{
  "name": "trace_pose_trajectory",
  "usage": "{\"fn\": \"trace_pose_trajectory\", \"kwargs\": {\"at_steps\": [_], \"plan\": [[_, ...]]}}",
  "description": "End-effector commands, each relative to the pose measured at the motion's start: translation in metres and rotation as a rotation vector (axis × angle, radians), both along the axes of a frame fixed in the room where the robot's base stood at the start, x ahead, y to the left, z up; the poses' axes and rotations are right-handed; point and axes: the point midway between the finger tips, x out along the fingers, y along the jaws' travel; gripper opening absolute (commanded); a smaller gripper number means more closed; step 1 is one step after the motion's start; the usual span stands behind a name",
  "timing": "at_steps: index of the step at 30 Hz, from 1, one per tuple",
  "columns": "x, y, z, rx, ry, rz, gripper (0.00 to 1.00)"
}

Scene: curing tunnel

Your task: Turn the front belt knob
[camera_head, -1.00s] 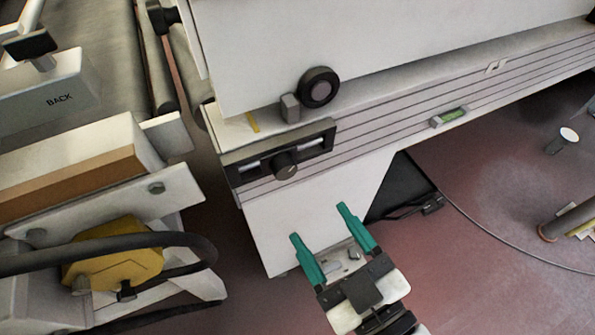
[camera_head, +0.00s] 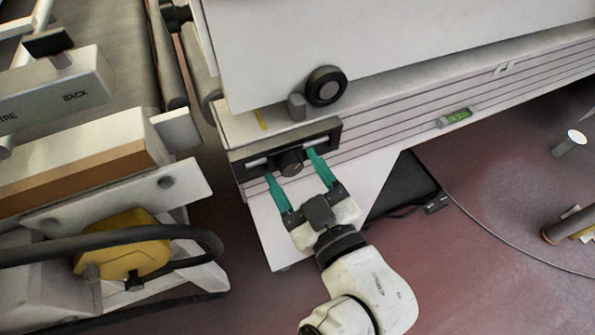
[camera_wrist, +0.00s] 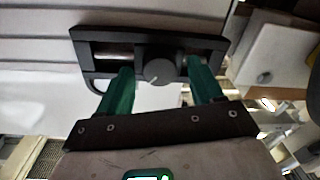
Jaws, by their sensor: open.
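In the wrist view, my gripper (camera_wrist: 158,80) shows a gap between each finger and the knob. Whether the fingertips reach the knob's depth is hard to tell.
A black round wheel (camera_head: 326,86) and a small grey block (camera_head: 297,107) sit above the panel. A green level (camera_head: 455,117) is on the ribbed front to the right. At left stand a yellow box (camera_head: 124,250) and thick black hoses (camera_head: 200,238).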

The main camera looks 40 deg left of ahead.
Motion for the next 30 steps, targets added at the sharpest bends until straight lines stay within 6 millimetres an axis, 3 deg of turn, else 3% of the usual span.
{"fn": "trace_pose_trajectory", "kwargs": {"at_steps": [2, 18, 30], "plan": [[0.0001, -0.0002, -0.0001, 0.000, 0.000, 0.000, 0.62], [0.0001, -0.0005, 0.0000, 0.000, 0.000, 0.000, 0.11], [0.0008, -0.0010, 0.0006, 0.033, 0.081, -0.002, 0.10]]}}
